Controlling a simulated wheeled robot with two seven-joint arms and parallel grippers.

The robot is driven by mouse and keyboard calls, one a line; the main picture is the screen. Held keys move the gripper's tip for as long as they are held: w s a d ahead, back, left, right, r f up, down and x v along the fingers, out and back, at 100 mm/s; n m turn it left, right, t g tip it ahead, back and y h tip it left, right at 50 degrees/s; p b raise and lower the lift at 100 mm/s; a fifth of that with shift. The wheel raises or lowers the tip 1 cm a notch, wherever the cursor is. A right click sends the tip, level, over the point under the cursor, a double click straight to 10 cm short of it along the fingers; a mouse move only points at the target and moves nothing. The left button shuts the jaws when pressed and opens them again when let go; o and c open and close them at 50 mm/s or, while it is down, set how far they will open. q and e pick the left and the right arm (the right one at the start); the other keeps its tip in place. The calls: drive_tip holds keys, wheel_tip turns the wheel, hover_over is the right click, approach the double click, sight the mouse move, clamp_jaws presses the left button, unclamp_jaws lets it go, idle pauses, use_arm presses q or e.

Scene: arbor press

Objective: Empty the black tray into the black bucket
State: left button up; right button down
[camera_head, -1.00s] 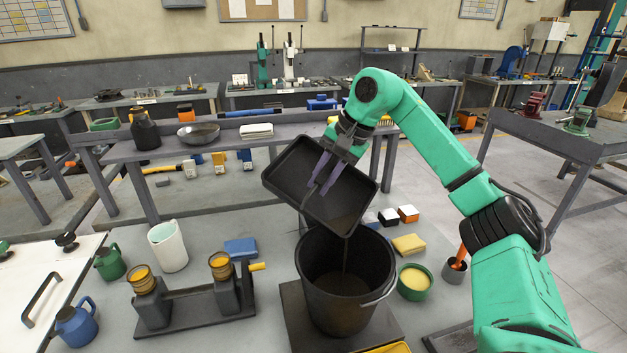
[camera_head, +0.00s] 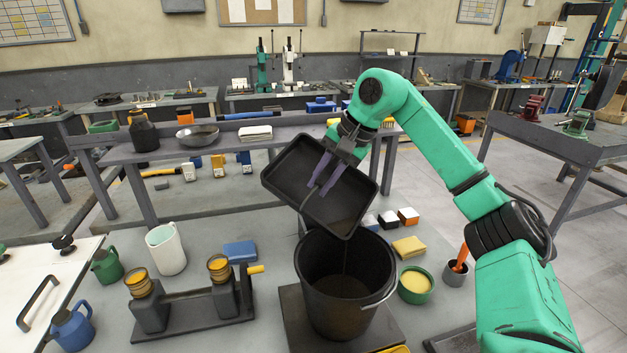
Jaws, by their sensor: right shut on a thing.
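The black tray (camera_head: 290,172) is held up and steeply tilted over the black bucket (camera_head: 321,257), its low corner above the bucket's mouth. My right gripper (camera_head: 322,188) is shut on the tray, its purple fingers reaching over the tray's inner face. A thin dark streak runs from the low corner down into the bucket. The bucket stands upright on a dark square plate, with its wire handle folded down at the right. A brownish patch shows at the tray's low end and inside the bucket. My left gripper is not in view.
A green bowl (camera_head: 415,284) with yellow contents and a yellow sponge (camera_head: 408,246) stand right of the bucket. A fixture with two orange-topped posts (camera_head: 193,311), a white pitcher (camera_head: 167,249) and a blue block (camera_head: 240,251) lie to the left. A grey workbench (camera_head: 226,142) stands behind.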

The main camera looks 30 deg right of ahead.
drive_tip(key=shift+s+t+b, duration=0.1)
drive_tip(key=shift+t+b, duration=0.2)
drive_tip(key=shift+b, duration=0.25)
drive_tip(key=shift+s+r, duration=0.1)
drive_tip(key=shift+r, duration=0.15)
idle(0.4)
drive_tip(key=shift+s+f+b, duration=0.1)
drive_tip(key=shift+f+b, duration=0.05)
drive_tip(key=shift+b, duration=0.25)
drive_tip(key=shift+s+a+r+t, duration=0.1)
drive_tip(key=shift+r+t, duration=0.2)
